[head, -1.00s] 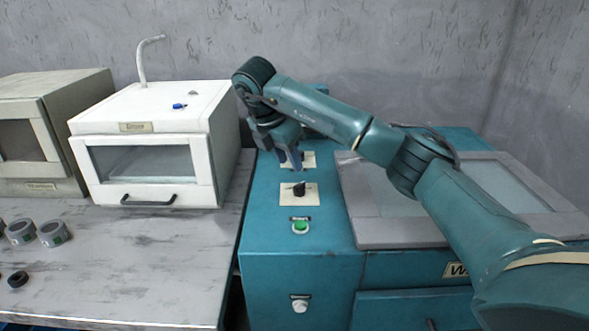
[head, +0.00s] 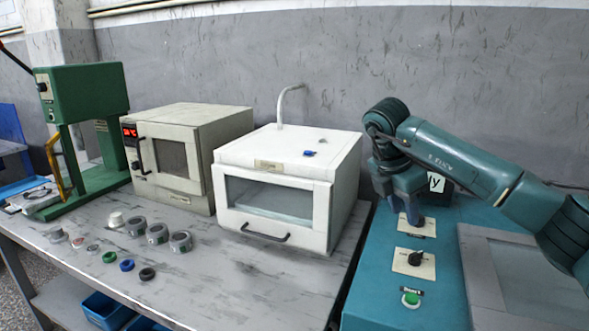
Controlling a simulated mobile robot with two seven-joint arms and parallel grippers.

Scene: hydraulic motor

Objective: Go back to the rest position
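My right gripper (head: 405,215) points down over the teal machine (head: 385,285), near the pale switch plate at its back. Its fingers look close together, but whether they are open or shut is not clear. A black knob (head: 415,258) on a second pale plate and a green button (head: 411,299) sit in front of it. My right arm comes in from the right edge. My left gripper and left arm are out of view.
A white glass-front box (head: 288,190) and a beige oven (head: 187,155) stand on the grey table (head: 215,285). Several grey rings and coloured caps lie in front. A green press (head: 85,130) stands at the far left. Blue bins (head: 108,310) sit below.

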